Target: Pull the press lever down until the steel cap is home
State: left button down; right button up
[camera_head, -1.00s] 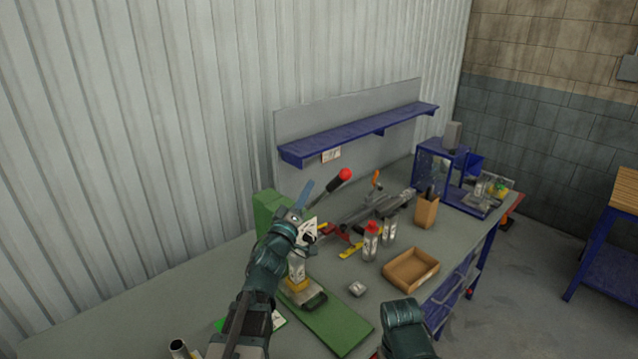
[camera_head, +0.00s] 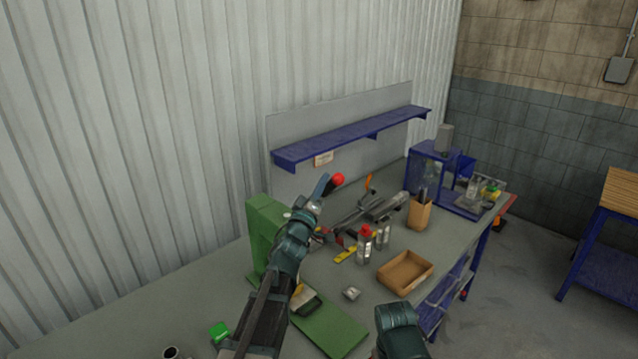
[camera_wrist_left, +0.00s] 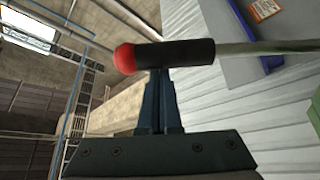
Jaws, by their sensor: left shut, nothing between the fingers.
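The press lever has a red ball knob (camera_head: 338,180) and black grip, raised above the bench beside the green press (camera_head: 262,222). My left gripper (camera_head: 323,186) is at the lever near the knob, fingers shut and empty. In the left wrist view, the black grip (camera_wrist_left: 188,52) and red knob (camera_wrist_left: 125,59) lie across the tips of the shut fingers (camera_wrist_left: 160,76). The grip is not between them; whether they touch it I cannot tell. My left arm hides much of the press front, and I cannot make out the steel cap. My right gripper is out of view.
On the bench stand a red-topped bottle (camera_head: 364,243), a cardboard tray (camera_head: 405,286), a small metal block (camera_head: 351,293) and a brown holder (camera_head: 420,214). A blue shelf (camera_head: 350,141) runs behind. The front-left bench top is clearer.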

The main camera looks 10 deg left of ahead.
pick_arm(q)
jog(key=s+d+f+m+h+b, duration=0.1)
jog(key=d+f+m+h+b, duration=0.1)
jog(key=f+m+b, duration=0.3)
jog(key=s+d+f+m+g+h+b, duration=0.1)
jog(key=s+d+f+m+h+b, duration=0.1)
jog(key=f+m+h+b, duration=0.3)
jog(key=s+d+f+m+g+h+b, duration=0.1)
jog(key=s+d+f+m+h+b, duration=0.1)
jog(key=f+m+b, duration=0.4)
notch_tip(320, 180, down, 4)
jog(key=d+h+b, duration=0.1)
jog(key=b, duration=0.7)
jog(key=shift+s+d, duration=0.25)
jog(key=shift+d, duration=0.1)
jog(key=shift+f, duration=0.1)
jog(key=b+v, duration=0.7)
jog(key=v, duration=0.6)
jog(key=shift+s+a+f, duration=0.2)
jog(key=shift+s+f, duration=0.05)
jog(key=shift+s, duration=0.1)
